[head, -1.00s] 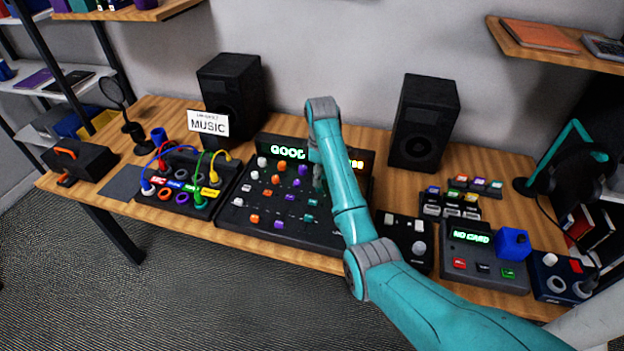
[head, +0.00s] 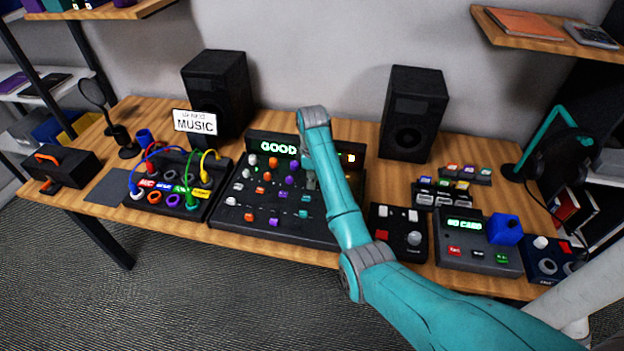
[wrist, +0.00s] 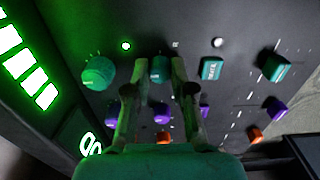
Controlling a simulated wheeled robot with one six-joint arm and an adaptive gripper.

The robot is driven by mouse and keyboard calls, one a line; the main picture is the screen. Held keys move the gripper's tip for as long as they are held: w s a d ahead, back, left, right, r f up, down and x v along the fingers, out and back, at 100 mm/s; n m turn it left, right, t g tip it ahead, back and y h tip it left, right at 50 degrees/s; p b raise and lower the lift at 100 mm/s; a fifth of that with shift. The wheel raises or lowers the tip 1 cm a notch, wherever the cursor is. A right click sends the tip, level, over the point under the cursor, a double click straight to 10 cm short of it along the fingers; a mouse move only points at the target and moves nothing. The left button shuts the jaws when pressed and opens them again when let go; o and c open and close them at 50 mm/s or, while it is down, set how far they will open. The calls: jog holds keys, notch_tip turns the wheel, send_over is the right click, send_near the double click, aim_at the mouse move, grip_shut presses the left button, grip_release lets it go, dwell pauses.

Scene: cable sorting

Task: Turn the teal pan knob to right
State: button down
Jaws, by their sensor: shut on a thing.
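The teal pan knob (wrist: 160,68) shows in the wrist view on the black mixer panel (head: 225,213), between my two fingertips. My gripper (wrist: 160,78) is shut on it, with one finger on each side. In the head view my gripper (head: 309,182) reaches down at the right part of the mixer, and my arm hides the knob there. A larger teal knob (wrist: 97,73) sits to its left in the wrist view, with a teal button (wrist: 211,68) and a teal fader cap (wrist: 276,67) to its right.
Purple knobs (wrist: 112,112) and orange controls lie close beside my fingers. The lit display (head: 280,147) reads GOOD, partly hidden by my arm. A patch box with cables (head: 175,185) stands left; a small black box (head: 398,232) and a card device (head: 480,245) stand right.

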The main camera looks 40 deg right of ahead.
jog(key=shift+m, duration=0.4)
jog(key=m, duration=0.3)
jog(key=shift+m, duration=0.4)
jog(key=m, duration=1.3)
jog(key=shift+m, duration=0.3)
jog(key=c, duration=1)
grip_release()
